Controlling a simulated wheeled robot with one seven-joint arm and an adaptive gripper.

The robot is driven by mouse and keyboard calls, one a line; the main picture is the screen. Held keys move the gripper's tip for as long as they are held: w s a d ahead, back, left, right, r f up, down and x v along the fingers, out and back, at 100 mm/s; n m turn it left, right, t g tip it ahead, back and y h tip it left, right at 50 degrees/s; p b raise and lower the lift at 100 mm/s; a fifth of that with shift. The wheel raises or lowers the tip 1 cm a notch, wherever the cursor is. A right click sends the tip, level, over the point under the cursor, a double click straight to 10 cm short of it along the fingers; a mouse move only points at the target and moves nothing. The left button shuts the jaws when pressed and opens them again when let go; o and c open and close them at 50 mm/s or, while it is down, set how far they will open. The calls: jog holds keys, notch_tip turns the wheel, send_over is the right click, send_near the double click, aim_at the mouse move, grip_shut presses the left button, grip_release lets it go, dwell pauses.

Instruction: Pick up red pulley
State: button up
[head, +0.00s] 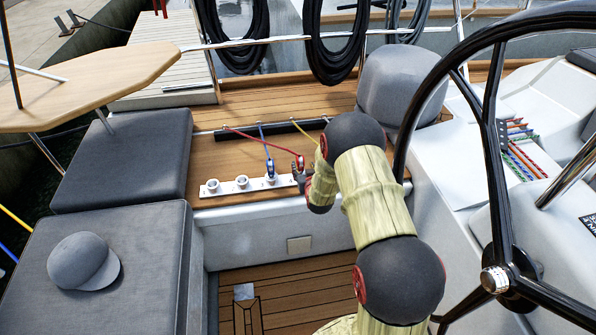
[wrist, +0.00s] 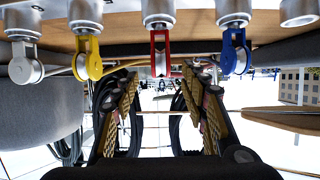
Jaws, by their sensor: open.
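The red pulley (head: 299,162) stands upright near the right end of the visible part of a white base strip (head: 227,191), with a red line running to it from the left. In the wrist view, the red pulley (wrist: 158,52) hangs inverted from a silver post, near the picture's middle. In the head view, my gripper (head: 302,178) is right beside the red pulley and my arm hides part of the strip.
A blue pulley (wrist: 234,50) and a yellow pulley (wrist: 88,57) flank the red one; a grey pulley (wrist: 23,62) is farther left. The steering wheel (head: 497,170) stands right of my arm. A grey cap (head: 82,260) lies on the left cushion.

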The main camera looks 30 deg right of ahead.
aim_at(301, 161)
jog(key=b+x, duration=0.3)
jog(key=x, duration=0.4)
jog(key=shift+w+d, duration=0.1)
jog(key=shift+w, duration=0.3)
jog(key=shift+r, duration=0.2)
jog(key=c, duration=0.3)
jog(key=c, duration=0.8)
grip_shut()
